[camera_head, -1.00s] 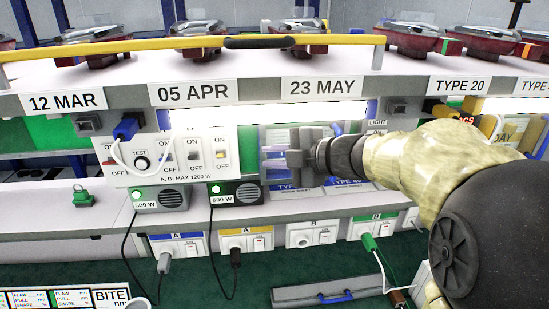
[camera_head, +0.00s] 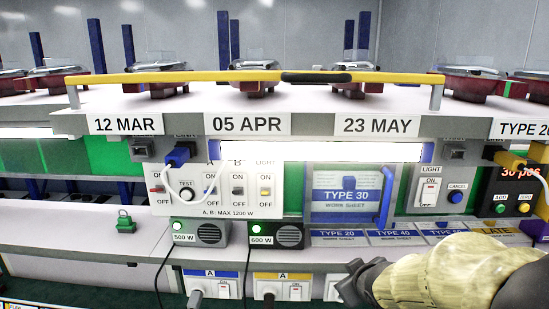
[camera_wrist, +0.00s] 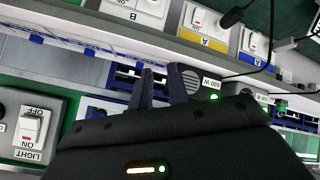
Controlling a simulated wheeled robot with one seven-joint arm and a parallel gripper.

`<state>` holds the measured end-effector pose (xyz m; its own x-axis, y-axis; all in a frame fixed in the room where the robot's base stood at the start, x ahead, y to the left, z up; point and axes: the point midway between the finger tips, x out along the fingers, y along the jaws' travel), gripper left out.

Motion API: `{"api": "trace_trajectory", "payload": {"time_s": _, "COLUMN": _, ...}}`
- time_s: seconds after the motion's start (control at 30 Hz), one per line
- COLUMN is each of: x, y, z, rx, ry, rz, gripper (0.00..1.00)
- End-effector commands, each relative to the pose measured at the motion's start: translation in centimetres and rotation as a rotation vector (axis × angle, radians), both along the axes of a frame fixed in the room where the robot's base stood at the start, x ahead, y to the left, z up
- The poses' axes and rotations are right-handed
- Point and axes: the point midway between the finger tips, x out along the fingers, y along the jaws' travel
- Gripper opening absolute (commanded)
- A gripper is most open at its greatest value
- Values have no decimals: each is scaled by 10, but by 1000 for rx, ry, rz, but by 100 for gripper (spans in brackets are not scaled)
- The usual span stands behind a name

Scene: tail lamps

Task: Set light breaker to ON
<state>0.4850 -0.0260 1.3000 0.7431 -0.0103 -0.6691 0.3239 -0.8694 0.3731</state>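The white breaker panel (camera_head: 222,211) hangs under the shelf edge in the head view. Its right column, marked LIGHT, has a yellow breaker lever (camera_head: 265,191) between ON above and OFF below; its exact position is too small to tell. Levers A and B and a TEST button are to its left. My gripper (camera_head: 352,284) is low and right of the panel, apart from it, partly hidden by my arm. In the wrist view the two dark fingers of my gripper (camera_wrist: 160,88) stand a little apart, with nothing between them.
A separate white LIGHT switch (camera_head: 429,192) is further right; it also shows in the wrist view (camera_wrist: 31,128). A blue-framed TYPE 30 sheet (camera_head: 349,195) stands between. Two power supplies (camera_head: 275,235) sit below the panel. A yellow rail (camera_head: 190,77) runs above.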

Motion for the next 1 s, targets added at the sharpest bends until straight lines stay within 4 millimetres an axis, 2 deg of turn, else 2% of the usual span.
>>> {"api": "trace_trajectory", "payload": {"time_s": 0.03, "x": -17, "y": 0, "z": -26, "rx": 39, "ry": 82, "rz": -69, "gripper": 17}}
{"api": "trace_trajectory", "payload": {"time_s": 0.2, "x": -83, "y": 9, "z": -89, "rx": 171, "ry": 370, "rz": -291, "gripper": 17}}
{"api": "trace_trajectory", "payload": {"time_s": 0.3, "x": -117, "y": 18, "z": -110, "rx": 232, "ry": 505, "rz": -385, "gripper": 17}}
{"api": "trace_trajectory", "payload": {"time_s": 0.4, "x": -135, "y": 25, "z": -119, "rx": 268, "ry": 577, "rz": -435, "gripper": 17}}
{"api": "trace_trajectory", "payload": {"time_s": 0.5, "x": -140, "y": 27, "z": -121, "rx": 278, "ry": 596, "rz": -450, "gripper": 17}}
{"api": "trace_trajectory", "payload": {"time_s": 1.0, "x": -138, "y": 26, "z": -120, "rx": 276, "ry": 591, "rz": -446, "gripper": 17}}
